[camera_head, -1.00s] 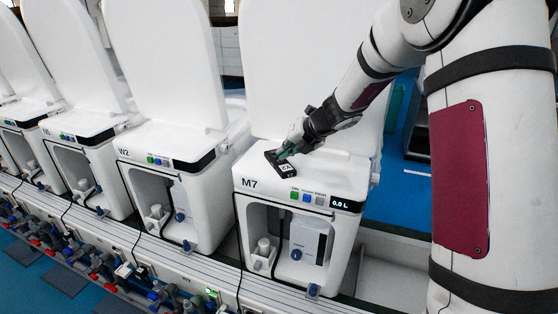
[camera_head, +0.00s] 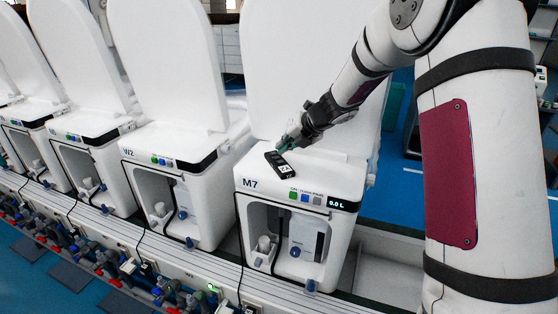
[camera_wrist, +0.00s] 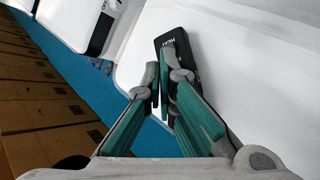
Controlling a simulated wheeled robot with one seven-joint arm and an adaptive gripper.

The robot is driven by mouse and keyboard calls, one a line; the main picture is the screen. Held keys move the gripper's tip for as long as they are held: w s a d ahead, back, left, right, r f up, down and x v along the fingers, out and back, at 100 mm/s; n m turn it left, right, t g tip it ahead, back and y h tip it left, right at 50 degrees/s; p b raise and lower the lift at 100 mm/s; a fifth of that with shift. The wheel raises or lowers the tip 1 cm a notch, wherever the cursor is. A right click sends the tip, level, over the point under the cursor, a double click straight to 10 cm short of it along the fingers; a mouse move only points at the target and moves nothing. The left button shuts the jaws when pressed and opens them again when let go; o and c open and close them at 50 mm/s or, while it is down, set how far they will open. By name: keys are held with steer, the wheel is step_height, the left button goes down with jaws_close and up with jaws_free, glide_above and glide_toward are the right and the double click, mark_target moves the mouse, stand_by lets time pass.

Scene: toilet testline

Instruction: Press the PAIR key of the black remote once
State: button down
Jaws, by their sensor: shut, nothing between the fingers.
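The black remote (camera_head: 277,163) lies on the white top of the unit marked M7, with a white label (camera_head: 285,168) at its near end. In the wrist view the remote (camera_wrist: 181,47) shows beyond my fingertips, with white lettering on its upper part. My gripper (camera_head: 283,146) is shut and empty, its green-padded fingers at the remote's far end. In the wrist view the fingertips (camera_wrist: 164,82) cover part of the remote's lower left. I cannot tell whether they touch it or hang just above. The PAIR key cannot be made out.
The M7 unit (camera_head: 262,197) has green, blue and grey buttons and a 0.0 L display (camera_head: 341,204) on its front edge. Its raised white lid (camera_head: 300,70) stands behind the remote. Unit W2 (camera_head: 160,140) stands to the left. Blue floor lies to the right.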

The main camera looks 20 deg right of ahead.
mark_target(281, 162)
steer(key=shift+s+r+p, duration=0.1)
steer(key=shift+r+p, duration=1.35)
steer(key=shift+r, duration=0.7)
steer(key=shift+a, duration=0.1)
steer(key=shift+s+a+f, duration=0.1)
steer(key=shift+s+a, duration=0.15)
steer(key=shift+a, duration=0.05)
steer(key=s+a+r+n+g, duration=0.1)
steer(key=s+a+r+n, duration=0.1)
steer(key=s+r+n, duration=0.35)
steer(key=s+a+r+n, duration=0.1)
steer(key=s+r+n, duration=0.2)
steer(key=s+n, duration=0.55)
steer(key=s+a+r+n+g, duration=0.1)
steer(key=s+a+r+n, duration=0.1)
steer(key=s+r+n, duration=0.5)
steer(key=s+d+f+n+h, duration=0.2)
steer(key=s+n, duration=0.7)
steer(key=s, duration=0.3)
steer(key=s+d+f+n+h, duration=0.1)
steer(key=s+f+n+h, duration=0.1)
steer(key=s+n, duration=0.7)
steer(key=shift+s+d+h, duration=0.3)
steer(key=shift+s+d, duration=0.05)
steer(key=shift+s, duration=1.25)
